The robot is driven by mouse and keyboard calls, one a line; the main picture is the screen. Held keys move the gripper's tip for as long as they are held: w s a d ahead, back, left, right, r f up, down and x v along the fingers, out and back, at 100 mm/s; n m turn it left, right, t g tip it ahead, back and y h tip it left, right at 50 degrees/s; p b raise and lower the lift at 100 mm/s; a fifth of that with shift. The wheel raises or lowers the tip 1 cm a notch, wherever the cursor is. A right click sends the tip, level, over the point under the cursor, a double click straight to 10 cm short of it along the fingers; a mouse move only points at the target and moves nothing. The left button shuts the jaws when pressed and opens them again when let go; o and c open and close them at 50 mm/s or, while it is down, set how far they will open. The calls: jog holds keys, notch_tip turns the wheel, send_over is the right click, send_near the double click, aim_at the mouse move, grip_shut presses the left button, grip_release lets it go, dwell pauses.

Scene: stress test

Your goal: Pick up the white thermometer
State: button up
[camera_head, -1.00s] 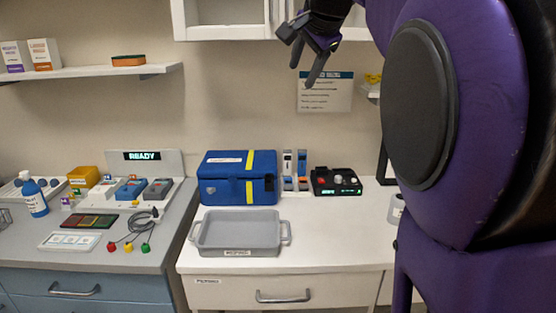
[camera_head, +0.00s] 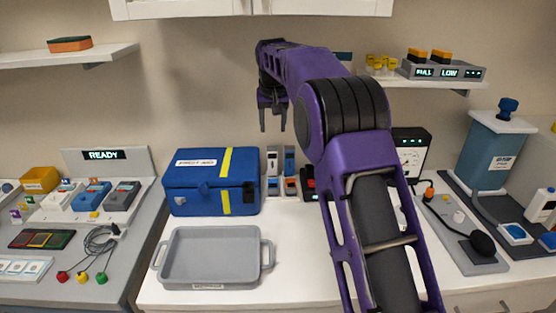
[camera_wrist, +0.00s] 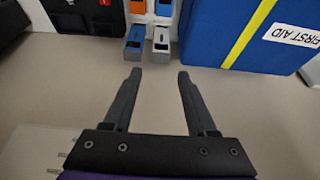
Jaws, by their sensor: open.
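A slim upright white device (camera_head: 272,160) stands in the back row of a small group between the blue first aid case and a dark box. It is probably the white thermometer, but it is too small to be sure. It also shows in the wrist view, at top centre (camera_wrist: 161,38), beside a blue device (camera_wrist: 134,40). My gripper (camera_head: 272,125) points down above the group, open and empty. In the wrist view its fingers (camera_wrist: 159,75) are apart, with the white device beyond the tips and bare surface between them.
The blue first aid case (camera_head: 208,183) stands close left of the group. A grey tray (camera_head: 213,283) lies in front. A lit "READY" station (camera_head: 104,154) with handheld devices is at left. A shelf (camera_head: 430,85) is at upper right. White counter is clear right of the tray.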

aim_at(272, 159)
jog(key=x, duration=1.6)
jog(key=shift+a+f, duration=0.1)
jog(key=shift+f, duration=0.2)
grip_shut()
